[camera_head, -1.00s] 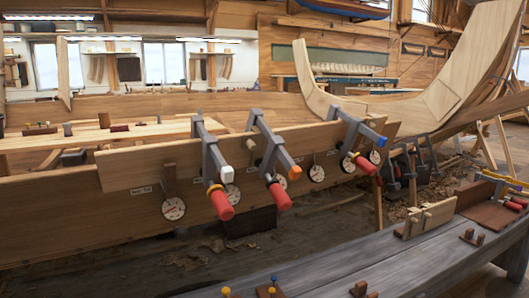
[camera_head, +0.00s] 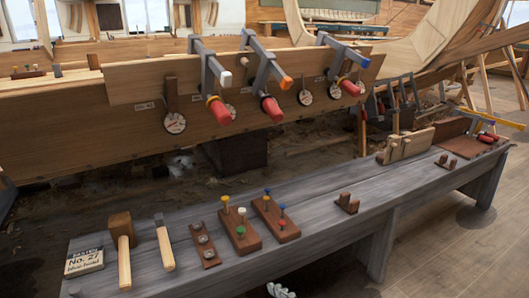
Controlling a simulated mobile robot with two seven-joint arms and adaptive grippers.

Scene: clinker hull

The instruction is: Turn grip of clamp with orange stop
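The clamp with the orange stop (camera_head: 286,83) is the middle of three grey bar clamps on the plank along the hull. Its red grip (camera_head: 272,108) hangs below the bar, tilted down towards me. The clamp with the white stop (camera_head: 226,77) is to its left, with a red grip (camera_head: 219,111). The clamp with the blue stop (camera_head: 365,62) is to its right, also with a red grip (camera_head: 349,87).
A grey bench (camera_head: 330,222) runs across the front. It carries a mallet (camera_head: 122,246), a chisel-like tool (camera_head: 164,243), wooden blocks with coloured pegs (camera_head: 275,217) and a sign (camera_head: 84,262). A small pale object (camera_head: 280,291) at the bottom edge is unclear. Round dials hang below the plank.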

